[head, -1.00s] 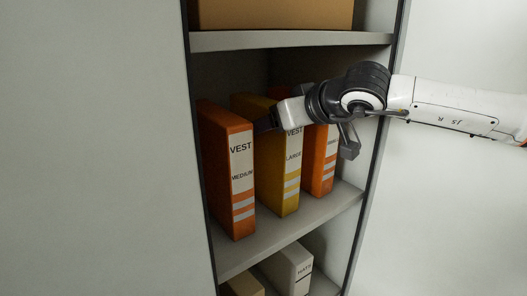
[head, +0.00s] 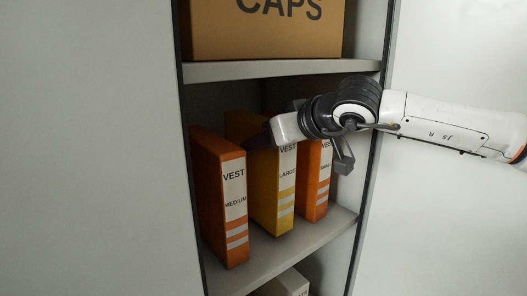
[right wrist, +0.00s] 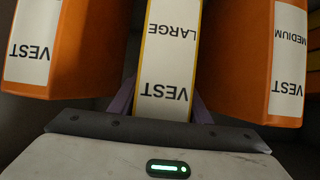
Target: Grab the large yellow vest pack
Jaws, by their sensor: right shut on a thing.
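The yellow vest pack (head: 270,205), labelled VEST LARGE, stands upright on the middle shelf between two orange packs. My right gripper (head: 262,138) is at its upper part, reaching in from the right. In the right wrist view the yellow pack's white label (right wrist: 170,60) runs down between the purple fingers of my right gripper (right wrist: 160,106), which are shut on the pack. The gripper hides part of its top in the head view. My left gripper is not in view.
An orange VEST MEDIUM pack (head: 219,200) stands close on the left, another orange pack (head: 313,185) close on the right. The upper shelf (head: 280,70) holds a CAPS box (head: 265,38). A white box (head: 285,285) is below.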

